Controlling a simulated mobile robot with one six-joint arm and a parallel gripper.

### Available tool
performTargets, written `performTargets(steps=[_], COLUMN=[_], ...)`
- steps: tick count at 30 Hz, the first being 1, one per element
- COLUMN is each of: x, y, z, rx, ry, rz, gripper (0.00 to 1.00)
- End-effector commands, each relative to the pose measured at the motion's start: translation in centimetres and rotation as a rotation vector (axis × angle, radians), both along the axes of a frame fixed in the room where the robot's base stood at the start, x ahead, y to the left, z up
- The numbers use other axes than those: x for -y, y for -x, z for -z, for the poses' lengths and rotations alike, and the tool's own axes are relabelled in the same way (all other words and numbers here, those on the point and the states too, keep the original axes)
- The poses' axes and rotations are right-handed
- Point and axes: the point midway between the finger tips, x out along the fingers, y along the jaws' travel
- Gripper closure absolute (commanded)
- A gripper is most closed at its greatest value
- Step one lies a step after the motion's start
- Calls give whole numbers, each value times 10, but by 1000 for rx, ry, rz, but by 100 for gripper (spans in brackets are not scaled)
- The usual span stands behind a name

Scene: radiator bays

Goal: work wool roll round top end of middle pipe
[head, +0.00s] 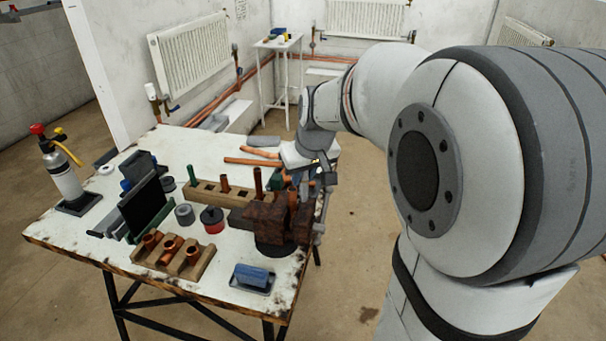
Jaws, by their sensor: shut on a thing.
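A wooden block (207,193) on the bench holds short upright copper pipes. One stands near its middle (224,184) and a taller one toward its right end (257,180); a green upright piece (192,176) stands at its left. My gripper (318,183) is at the bench's right side, right of the block and apart from these pipes, just behind the rusty vise. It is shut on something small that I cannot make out. I cannot tell the wool roll apart here. Another copper piece (292,201) rises by the vise, partly hidden.
The rusty vise (268,222) stands at the bench's right edge. A fittings rack (173,254), a blue-topped pad (252,277), a red-and-black tin (212,220) and a grey roll (184,214) are in front. Loose copper pipes (252,162) lie behind. A torch bottle (62,175) stands left.

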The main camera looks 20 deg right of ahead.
Motion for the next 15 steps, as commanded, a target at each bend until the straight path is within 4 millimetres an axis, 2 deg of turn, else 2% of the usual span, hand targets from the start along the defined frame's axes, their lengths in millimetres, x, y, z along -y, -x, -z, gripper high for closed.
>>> performTargets(steps=[15], x=[0], y=[0], z=[-44], rx=[2], ry=[1], rz=[0], gripper=[100])
